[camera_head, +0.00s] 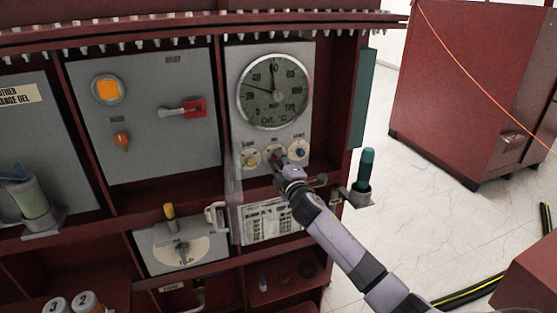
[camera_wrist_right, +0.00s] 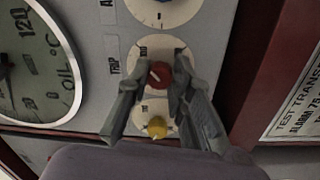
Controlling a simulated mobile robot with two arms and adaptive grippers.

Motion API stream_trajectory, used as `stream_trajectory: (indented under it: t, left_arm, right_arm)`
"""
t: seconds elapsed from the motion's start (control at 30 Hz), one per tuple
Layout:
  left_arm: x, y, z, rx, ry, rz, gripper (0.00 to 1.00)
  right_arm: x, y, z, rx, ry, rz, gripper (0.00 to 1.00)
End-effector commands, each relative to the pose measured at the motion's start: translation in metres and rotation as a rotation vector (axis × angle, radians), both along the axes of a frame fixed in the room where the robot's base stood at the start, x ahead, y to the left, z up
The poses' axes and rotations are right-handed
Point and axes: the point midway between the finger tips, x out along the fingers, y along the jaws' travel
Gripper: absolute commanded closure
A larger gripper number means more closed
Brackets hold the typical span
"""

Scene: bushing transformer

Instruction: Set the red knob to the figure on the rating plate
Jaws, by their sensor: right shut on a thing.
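The red knob (camera_wrist_right: 160,76) is the middle one of three knobs below the oil gauge (camera_head: 274,91). In the right wrist view it sits on a pale round dial, between the two fingertips of my right gripper (camera_wrist_right: 161,74), which is shut on it. In the head view the right gripper (camera_head: 281,164) reaches up to the knob row and largely covers the red knob. The white rating plate (camera_head: 268,222) hangs below the knobs. It also shows in the right wrist view (camera_wrist_right: 300,105), where "TEST TRANS" and "ALARM 75" can be read, cut off at the edge. My left gripper is out of view.
A yellow knob (camera_head: 250,161) and a blue knob (camera_head: 299,152) flank the red one closely. A red-handled switch (camera_head: 187,107) and an orange lamp (camera_head: 107,89) are on the panel to the left. A teal-handled tool (camera_head: 366,170) stands in a holder at the right.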

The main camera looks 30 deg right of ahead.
Motion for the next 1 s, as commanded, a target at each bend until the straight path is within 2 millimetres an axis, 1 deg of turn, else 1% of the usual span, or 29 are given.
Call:
stream_trajectory:
  t: [0.7,1.0]
  left_arm:
    - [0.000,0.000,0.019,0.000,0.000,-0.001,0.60]
    - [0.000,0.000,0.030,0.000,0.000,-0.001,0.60]
  right_arm:
    - [0.000,0.000,0.001,-0.663,0.162,0.002,1.00]
    - [0.000,0.000,0.000,-0.921,0.224,0.002,1.00]
